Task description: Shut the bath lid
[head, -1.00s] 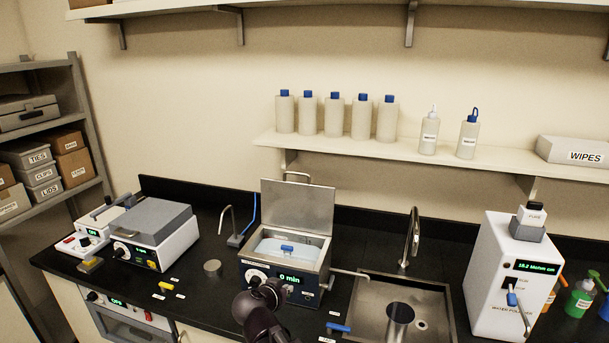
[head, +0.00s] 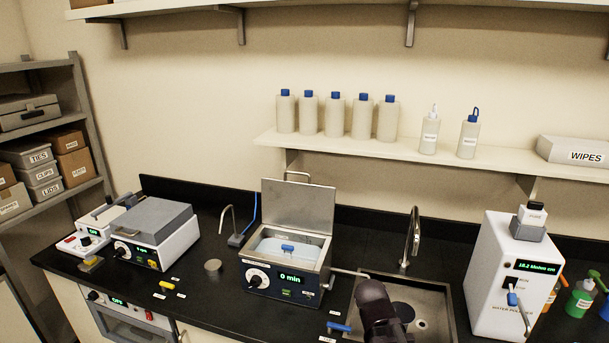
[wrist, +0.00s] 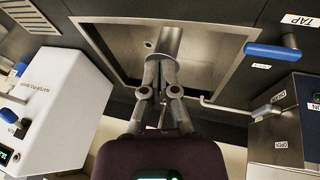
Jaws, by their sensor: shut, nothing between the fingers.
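The bath (head: 283,288) is a dark-fronted box with a steel tub, standing left of the sink. Its panel reads 0 min. The bath lid (head: 297,207) stands raised at the back of the tub, with a handle on its top edge. A thin rod (head: 350,273) sticks out from the bath's right side toward the sink; it also shows in the wrist view (wrist: 228,109). My gripper (wrist: 160,68) is shut and empty over the sink, right of the bath and apart from the lid. In the head view my arm hides the fingers.
The water polisher (head: 500,275) stands right of the sink. A wall shelf with bottles hangs above.

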